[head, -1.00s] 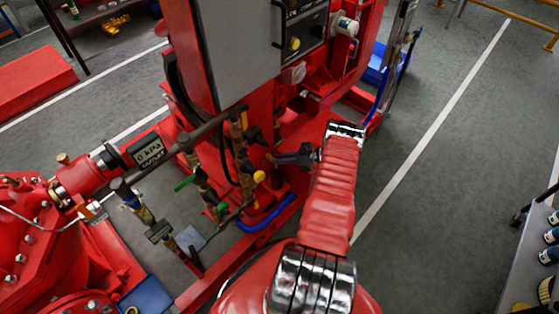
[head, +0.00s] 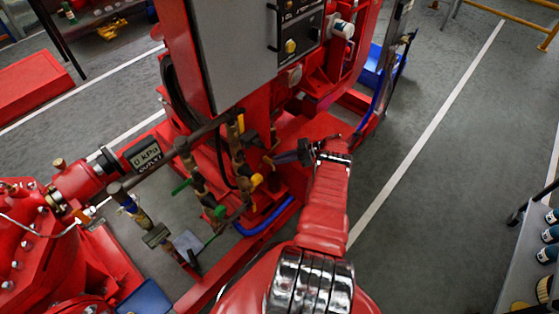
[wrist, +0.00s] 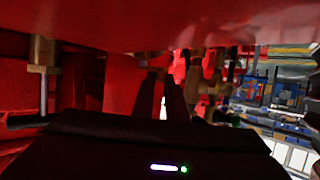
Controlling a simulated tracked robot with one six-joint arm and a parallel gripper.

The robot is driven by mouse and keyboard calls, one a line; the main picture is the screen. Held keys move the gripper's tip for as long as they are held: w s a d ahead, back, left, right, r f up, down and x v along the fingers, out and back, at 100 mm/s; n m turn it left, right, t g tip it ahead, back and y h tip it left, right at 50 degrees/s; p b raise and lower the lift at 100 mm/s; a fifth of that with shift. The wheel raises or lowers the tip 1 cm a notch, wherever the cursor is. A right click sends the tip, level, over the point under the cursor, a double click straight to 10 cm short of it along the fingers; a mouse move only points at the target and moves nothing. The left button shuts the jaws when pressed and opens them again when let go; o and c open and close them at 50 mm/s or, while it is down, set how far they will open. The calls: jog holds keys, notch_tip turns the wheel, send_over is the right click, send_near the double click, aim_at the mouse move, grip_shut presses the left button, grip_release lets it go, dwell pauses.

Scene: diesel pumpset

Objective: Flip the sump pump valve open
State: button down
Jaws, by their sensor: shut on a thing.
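A cluster of brass pipe valves stands in front of the grey cabinet in the head view, with a yellow handle (head: 257,180), green handles (head: 181,187) and a yellow-marked pipe (head: 241,123). I cannot tell by label which one is the sump pump valve. My gripper (head: 270,159) reaches in from the right, its tips at the right side of this cluster. It is shut on a small valve handle, which the fingers mostly hide. In the dark wrist view the fingers (wrist: 173,97) point at brass fittings and pipes (wrist: 150,62).
The grey cabinet (head: 222,50) stands just above the valves. A blue hose (head: 265,220) runs below. The floor (head: 450,170) at right is clear.

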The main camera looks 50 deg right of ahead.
jog(key=shift+d, duration=0.2)
dwell(0.5)
jog(key=c, duration=1.8)
grip_release()
jog(key=shift+a, duration=0.1)
jog(key=shift+o, duration=0.2)
notch_tip(320, 180, up, 10)
jog(key=shift+f, duration=0.1)
jog(key=shift+s, duration=0.1)
